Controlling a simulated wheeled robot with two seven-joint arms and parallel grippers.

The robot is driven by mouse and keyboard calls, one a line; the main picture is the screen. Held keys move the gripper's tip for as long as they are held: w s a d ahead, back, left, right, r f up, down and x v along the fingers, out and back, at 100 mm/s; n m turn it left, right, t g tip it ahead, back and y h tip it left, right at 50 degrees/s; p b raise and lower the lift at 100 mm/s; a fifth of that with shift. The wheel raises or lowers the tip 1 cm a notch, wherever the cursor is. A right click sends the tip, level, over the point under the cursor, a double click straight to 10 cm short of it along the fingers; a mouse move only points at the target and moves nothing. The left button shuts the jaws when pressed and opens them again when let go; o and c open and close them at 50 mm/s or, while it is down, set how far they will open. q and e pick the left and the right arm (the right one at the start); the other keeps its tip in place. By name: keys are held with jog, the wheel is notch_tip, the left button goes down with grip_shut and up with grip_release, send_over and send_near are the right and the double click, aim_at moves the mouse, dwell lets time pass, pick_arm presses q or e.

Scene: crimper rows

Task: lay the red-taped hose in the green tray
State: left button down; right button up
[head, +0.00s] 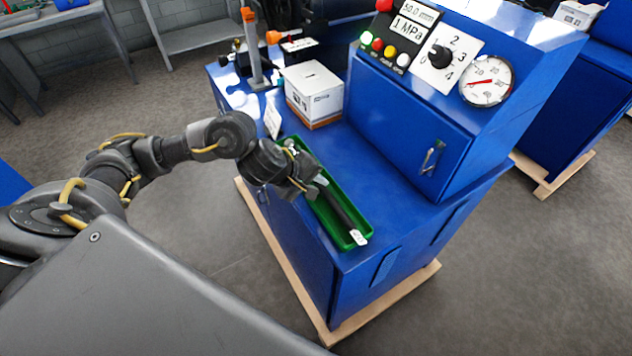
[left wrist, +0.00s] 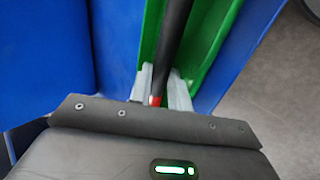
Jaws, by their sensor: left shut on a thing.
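The green tray (head: 358,203) is long and narrow and sits on the front ledge of the blue machine. The black hose (head: 343,209) lies lengthwise within the tray's outline, with a pale end piece near the tray's near end. In the left wrist view the hose (left wrist: 174,38) runs between the green walls of the tray (left wrist: 212,45), and a bit of red tape (left wrist: 155,101) shows at the fingers. My left gripper (head: 318,184) is over the tray, its fingers (left wrist: 160,92) shut on the hose. Whether the hose touches the tray floor I cannot tell. My right gripper is out of view.
A white and brown box (head: 314,95) stands behind the tray on the machine top (head: 372,165). The blue cabinet with door, gauge (head: 486,81) and buttons rises to the right. A small white card (head: 272,121) stands by the tray's far end.

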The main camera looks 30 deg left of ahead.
pick_arm(q)
jog(key=shift+f+b, duration=0.25)
jog(key=shift+b, duration=0.1)
dwell(0.4)
jog(key=c, duration=1.2)
grip_release()
jog(key=shift+s, duration=0.1)
jog(key=shift+c, duration=0.2)
jog(key=shift+s+f, duration=0.25)
jog(key=shift+f, duration=0.05)
jog(key=shift+r, duration=0.15)
jog(key=shift+w+r+p, duration=0.2)
jog(key=shift+r+p, duration=0.75)
jog(key=shift+r, duration=0.5)
jog(key=shift+r+p, duration=0.9)
jog(key=shift+r, duration=0.8)
jog(key=shift+f, duration=0.1)
